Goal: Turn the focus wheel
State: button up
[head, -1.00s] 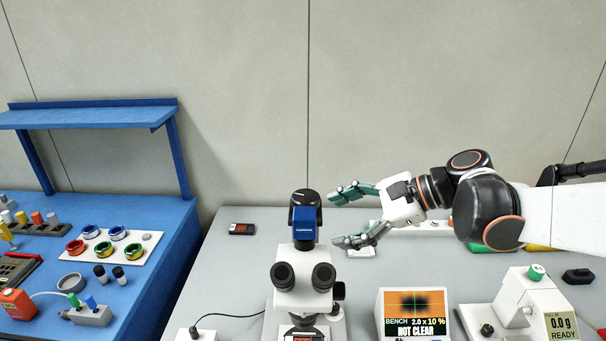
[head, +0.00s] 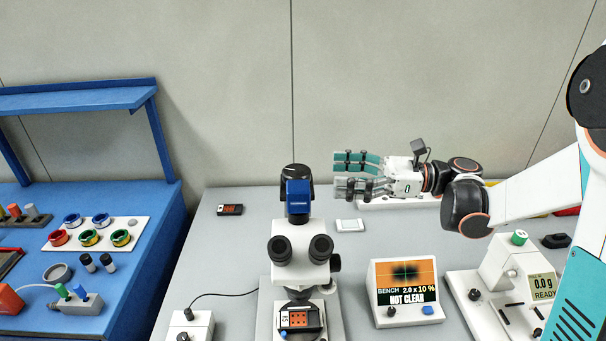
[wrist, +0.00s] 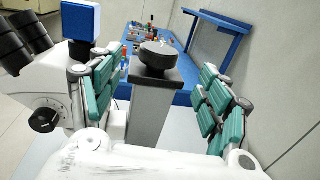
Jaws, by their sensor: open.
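The white microscope (head: 299,238) stands on the grey bench with its two black eyepieces toward me and a blue block on its head. A dark round knob (head: 335,263) sticks out on its right side; a knob with a white mark also shows on the microscope in the wrist view (wrist: 44,120). I cannot tell for sure which knob is the focus wheel. My gripper (head: 338,173) is open and empty, behind and right of the microscope head, fingers pointing left. In the wrist view its green-padded fingers (wrist: 160,78) frame the black-topped rear column (wrist: 157,60), with no contact visible.
A bench screen (head: 405,287) right of the microscope reads NOT CLEAR. A white device (head: 508,262) with a green knob stands farther right. A small white box (head: 349,225) lies below the gripper. A blue bench (head: 150,240) with a shelf is at left.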

aim_at(303, 170)
jog(key=a, duration=0.2)
jog(key=w+a+b, duration=0.1)
jog(key=a, duration=0.5)
jog(key=shift+w+a, duration=0.15)
jog(key=shift+a, duration=0.1)
jog(key=shift+c, duration=0.6)
jog(key=c, duration=1)
